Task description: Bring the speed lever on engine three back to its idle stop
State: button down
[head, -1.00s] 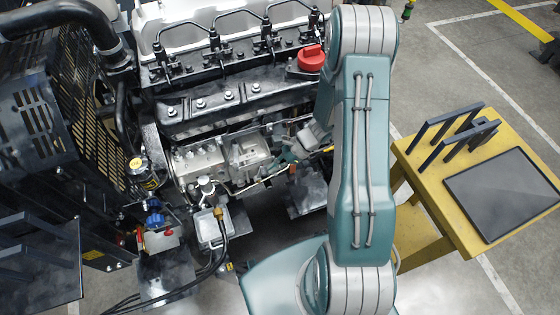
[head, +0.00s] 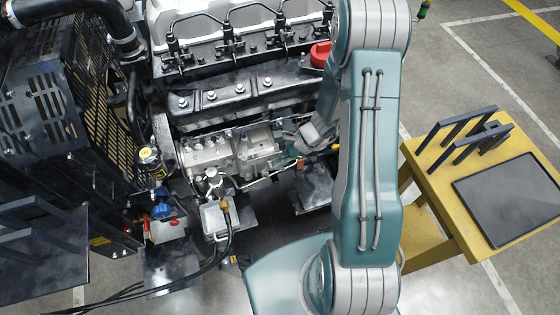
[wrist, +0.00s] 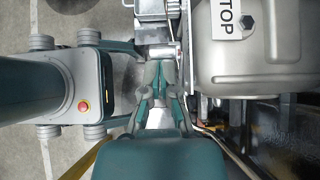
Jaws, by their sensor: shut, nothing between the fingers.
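The engine (head: 235,100) fills the upper middle of the head view, with a pale metal pump housing (head: 207,150) on its near side. My gripper (head: 283,160) is beside that housing, small and partly hidden by my arm. In the wrist view my gripper (wrist: 159,68) is shut and empty. Just beyond its fingertips is a short light-grey metal bar (wrist: 160,50), possibly the speed lever; I cannot tell whether they touch. A grey housing (wrist: 245,65) with a STOP label (wrist: 227,18) stands right of the fingers. The idle stop cannot be made out.
A red cap (head: 320,54) sits on the engine's upper right. A black slotted guard (head: 45,115) stands at left. Black hoses (head: 185,268) run below the pump. A yellow table (head: 440,225) with a dark panel (head: 510,200) stands at right, with open floor beyond.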

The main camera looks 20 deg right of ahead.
aim_at(267, 164)
jog(key=shift+a+r, duration=0.1)
jog(key=shift+a, duration=0.05)
jog(key=shift+a+r+h, duration=0.25)
jog(key=shift+a+h, duration=0.3)
jog(key=shift+h, duration=0.25)
jog(key=a+h, duration=0.2)
jog(key=shift+a+r+h, duration=0.1)
jog(key=shift+r+h, duration=0.05)
jog(key=shift+h, duration=0.15)
jog(key=shift+a, duration=0.75)
